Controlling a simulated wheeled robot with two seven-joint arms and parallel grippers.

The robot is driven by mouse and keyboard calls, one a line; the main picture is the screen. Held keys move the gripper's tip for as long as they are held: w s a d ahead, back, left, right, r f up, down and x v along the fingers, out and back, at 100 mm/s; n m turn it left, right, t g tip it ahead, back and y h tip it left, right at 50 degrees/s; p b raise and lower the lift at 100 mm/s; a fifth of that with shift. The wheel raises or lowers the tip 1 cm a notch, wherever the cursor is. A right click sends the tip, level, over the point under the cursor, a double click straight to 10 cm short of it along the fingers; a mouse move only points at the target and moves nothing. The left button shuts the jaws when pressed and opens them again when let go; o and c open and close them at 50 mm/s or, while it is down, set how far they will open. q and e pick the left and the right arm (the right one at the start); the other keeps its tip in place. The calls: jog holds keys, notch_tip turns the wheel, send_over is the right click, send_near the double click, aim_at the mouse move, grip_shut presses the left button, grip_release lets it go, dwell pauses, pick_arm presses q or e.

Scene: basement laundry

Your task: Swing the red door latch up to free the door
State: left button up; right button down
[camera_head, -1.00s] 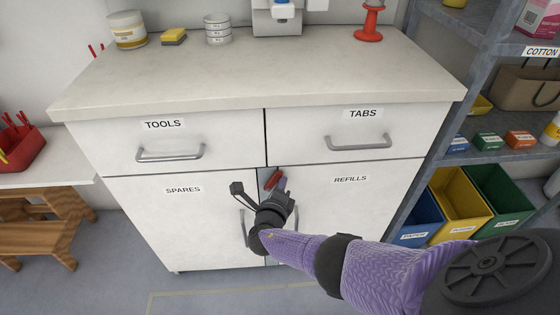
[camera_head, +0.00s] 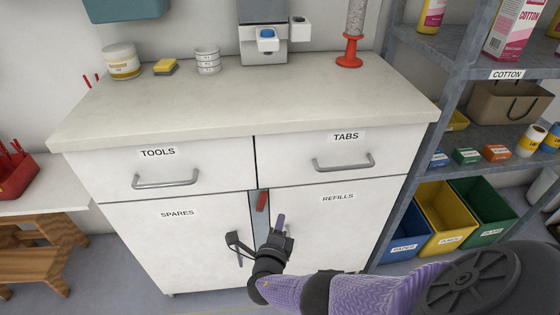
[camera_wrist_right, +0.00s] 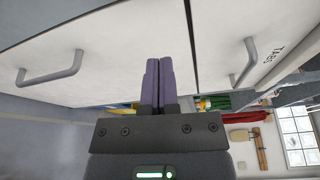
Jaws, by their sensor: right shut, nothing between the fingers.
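The red latch (camera_head: 262,201) sits at the top of the grey strip between the SPARES door (camera_head: 185,240) and the REFILLS door (camera_head: 345,225), just under the drawers. It stands nearly upright with a slight lean. My right gripper (camera_head: 281,221) is below and right of the latch, in front of the REFILLS door edge, and looks apart from it. Its purple fingers are shut together and empty, as the right wrist view (camera_wrist_right: 158,82) also shows. The latch cannot be made out in the wrist view. My left gripper is in neither view.
TOOLS (camera_head: 166,179) and TABS (camera_head: 343,163) drawer handles stick out above the doors. A door handle (camera_head: 240,250) is partly behind my right gripper. A grey shelf (camera_head: 410,140) with coloured bins stands right. A bench (camera_head: 35,235) stands left.

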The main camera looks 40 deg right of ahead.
jog(key=shift+p+v, duration=0.4)
jog(key=shift+v, duration=1.5)
